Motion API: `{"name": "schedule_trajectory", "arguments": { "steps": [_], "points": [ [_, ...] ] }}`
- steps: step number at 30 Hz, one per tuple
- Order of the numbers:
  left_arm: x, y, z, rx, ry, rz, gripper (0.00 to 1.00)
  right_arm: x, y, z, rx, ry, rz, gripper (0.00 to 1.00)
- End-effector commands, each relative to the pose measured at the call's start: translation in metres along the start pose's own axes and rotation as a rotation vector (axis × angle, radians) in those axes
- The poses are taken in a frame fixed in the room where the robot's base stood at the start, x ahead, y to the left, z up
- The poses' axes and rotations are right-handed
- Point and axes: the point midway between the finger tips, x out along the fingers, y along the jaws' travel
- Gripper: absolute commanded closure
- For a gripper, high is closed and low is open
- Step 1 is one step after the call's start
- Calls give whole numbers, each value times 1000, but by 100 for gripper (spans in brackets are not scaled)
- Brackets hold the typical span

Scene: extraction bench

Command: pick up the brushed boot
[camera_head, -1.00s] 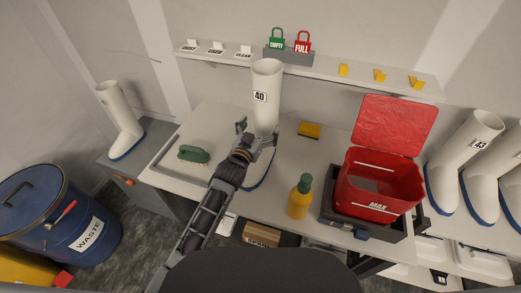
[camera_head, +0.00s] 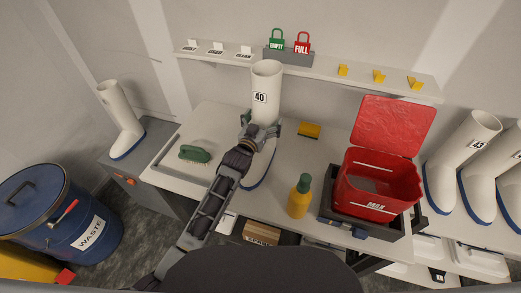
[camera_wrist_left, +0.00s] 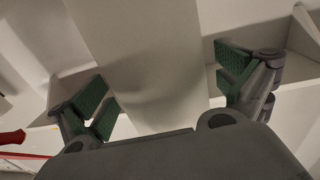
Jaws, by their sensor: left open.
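A tall white boot with a blue sole and a "40" label (camera_head: 266,84) stands upright on the bench. My left gripper (camera_head: 261,128) is at the lower part of its shaft, its fingers on either side, partly hiding the boot. In the left wrist view the white shaft (camera_wrist_left: 148,60) rises between the two open, green-padded fingers of the left gripper (camera_wrist_left: 165,90). A gap shows on both sides there. A green brush (camera_head: 194,154) lies on the bench left of the boot. The right gripper is not in view.
A yellow sponge (camera_head: 309,130), a yellow bottle with a green cap (camera_head: 300,197) and a red bin (camera_head: 372,190) with a raised lid stand to the right. A wall shelf (camera_head: 370,84) runs behind. Another white boot (camera_head: 122,118) stands left, above a blue waste drum (camera_head: 32,210).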

Motion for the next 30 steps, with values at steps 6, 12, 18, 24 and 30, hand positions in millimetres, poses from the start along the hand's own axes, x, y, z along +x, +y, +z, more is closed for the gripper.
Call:
{"name": "schedule_trajectory", "arguments": {
  "steps": [6,12,18,24,30],
  "points": [
    [0,0,0,0,0,0,12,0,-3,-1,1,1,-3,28],
    [0,0,0,0,0,0,37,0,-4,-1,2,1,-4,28],
    [0,0,0,0,0,0,63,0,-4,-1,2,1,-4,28],
    [0,0,-3,0,6,1,84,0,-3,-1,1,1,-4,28],
    [0,0,-3,0,6,1,84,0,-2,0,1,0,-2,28]
  ]
}}
